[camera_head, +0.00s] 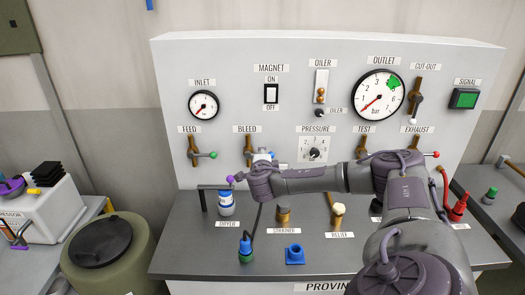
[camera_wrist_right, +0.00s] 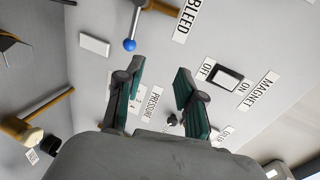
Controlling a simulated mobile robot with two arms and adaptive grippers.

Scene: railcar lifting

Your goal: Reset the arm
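My right arm reaches in from the lower right in the head view, across the front of the proving panel (camera_head: 330,80). Its wrist is near the BLEED label, and my right gripper (camera_head: 264,156) is mostly hidden behind it. In the right wrist view, my right gripper's green-padded fingers (camera_wrist_right: 158,70) are spread with nothing between them. They point at the panel face between the BLEED lever's blue knob (camera_wrist_right: 129,45) and the magnet switch (camera_wrist_right: 226,78). My left gripper is in neither view.
A lidded drum (camera_head: 100,242) stands at left. The panel's levers stick out near the arm.

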